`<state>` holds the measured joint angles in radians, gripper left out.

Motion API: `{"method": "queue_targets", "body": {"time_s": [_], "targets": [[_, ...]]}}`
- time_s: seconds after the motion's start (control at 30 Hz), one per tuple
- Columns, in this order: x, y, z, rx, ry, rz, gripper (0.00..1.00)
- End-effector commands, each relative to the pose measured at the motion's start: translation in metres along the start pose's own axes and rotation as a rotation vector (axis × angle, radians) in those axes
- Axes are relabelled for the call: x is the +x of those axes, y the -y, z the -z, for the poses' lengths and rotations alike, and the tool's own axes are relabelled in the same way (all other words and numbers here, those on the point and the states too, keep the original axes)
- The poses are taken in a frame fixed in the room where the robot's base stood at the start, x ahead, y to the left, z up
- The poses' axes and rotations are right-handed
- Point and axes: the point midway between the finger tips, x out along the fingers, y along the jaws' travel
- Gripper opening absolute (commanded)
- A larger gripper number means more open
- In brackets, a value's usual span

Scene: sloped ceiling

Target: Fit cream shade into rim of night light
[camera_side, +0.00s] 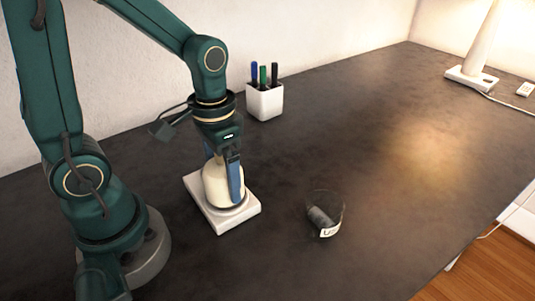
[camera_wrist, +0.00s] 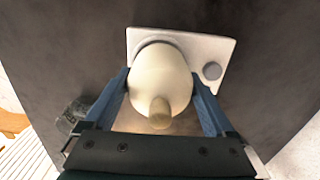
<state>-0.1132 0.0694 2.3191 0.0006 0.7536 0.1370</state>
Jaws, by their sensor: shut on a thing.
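The cream shade (camera_side: 217,184) is a rounded, bottle-like piece, upright over the night light's white square base (camera_side: 224,221). My gripper (camera_side: 224,186) points down with its blue fingers shut on the shade from both sides. In the wrist view, the shade (camera_wrist: 160,85) sits between the two blue fingers (camera_wrist: 160,100), its narrow knob towards the camera. The night light base (camera_wrist: 222,48) lies behind it, with a grey round button (camera_wrist: 212,71) on one side. The shade's lower edge is at the round rim; I cannot tell whether it is fully seated.
A white cup with several pens (camera_side: 265,100) stands at the back. A small clear round container with a dark roll and a white label (camera_side: 325,222) lies to the right of the base. A lamp (camera_side: 472,77) stands at the far right. The table between is clear.

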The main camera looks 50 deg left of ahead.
Motion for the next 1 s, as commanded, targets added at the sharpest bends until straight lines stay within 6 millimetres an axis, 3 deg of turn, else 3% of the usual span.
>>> {"method": "queue_targets", "body": {"time_s": [0.13, 0.53, 0.57, 0.87, 1.0], "targets": [[0.013, 0.000, 0.000, 0.000, 0.002, 0.000, 0.34], [0.017, 0.000, 0.000, 0.000, 0.001, 0.000, 0.34], [0.017, 0.000, 0.000, 0.000, -0.001, 0.000, 0.97], [0.015, 0.001, 0.000, 0.000, -0.002, 0.000, 1.00], [0.005, 0.001, 0.001, 0.000, -0.005, 0.001, 1.00]]}}
